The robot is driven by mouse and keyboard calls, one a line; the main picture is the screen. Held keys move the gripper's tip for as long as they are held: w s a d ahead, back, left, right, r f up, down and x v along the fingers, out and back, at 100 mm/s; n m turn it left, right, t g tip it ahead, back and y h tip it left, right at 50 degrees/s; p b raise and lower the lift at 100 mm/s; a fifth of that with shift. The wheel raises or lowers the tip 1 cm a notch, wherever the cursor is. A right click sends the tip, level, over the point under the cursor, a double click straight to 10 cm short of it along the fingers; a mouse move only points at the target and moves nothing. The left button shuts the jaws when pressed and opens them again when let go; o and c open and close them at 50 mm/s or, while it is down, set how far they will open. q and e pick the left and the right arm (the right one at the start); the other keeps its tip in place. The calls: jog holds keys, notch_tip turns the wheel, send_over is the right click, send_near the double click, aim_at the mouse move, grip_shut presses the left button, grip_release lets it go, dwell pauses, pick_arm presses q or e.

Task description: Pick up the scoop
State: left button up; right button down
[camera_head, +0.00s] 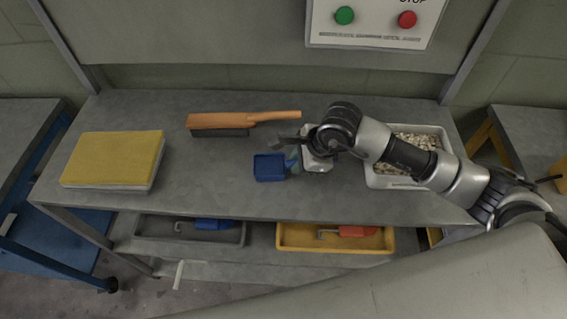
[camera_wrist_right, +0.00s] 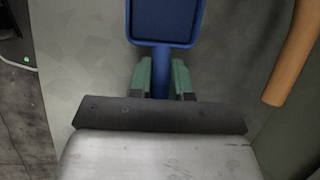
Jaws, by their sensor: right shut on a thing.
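The blue scoop (camera_head: 269,167) is on or just above the grey table, near the middle of its front half in the head view. In the right wrist view the scoop (camera_wrist_right: 165,22) shows its square pan at the top and its handle running down between my fingers. My right gripper (camera_head: 292,160) is shut on the scoop's handle; its green fingers (camera_wrist_right: 160,78) stand on both sides of the handle. I cannot tell whether the scoop touches the table. My left gripper is not in view.
A brush (camera_head: 245,121) with an orange handle lies behind the scoop. A yellow-topped block (camera_head: 115,158) lies at left. A white tray (camera_head: 447,140) of pale pieces stands at right, partly behind my arm. Below are a grey tray (camera_head: 150,240) and a yellow tray (camera_head: 300,247).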

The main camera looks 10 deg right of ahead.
jog(key=shift+r, duration=0.6)
notch_tip(320, 180, up, 3)
jog(key=shift+f+b, duration=0.2)
jog(key=shift+b, duration=0.3)
jog(key=s+d+r+b, duration=0.2)
jog(key=s+d+r, duration=0.5)
jog(key=s, duration=0.2)
jog(key=shift+s, duration=0.15)
jog(key=shift+d+r, duration=0.1)
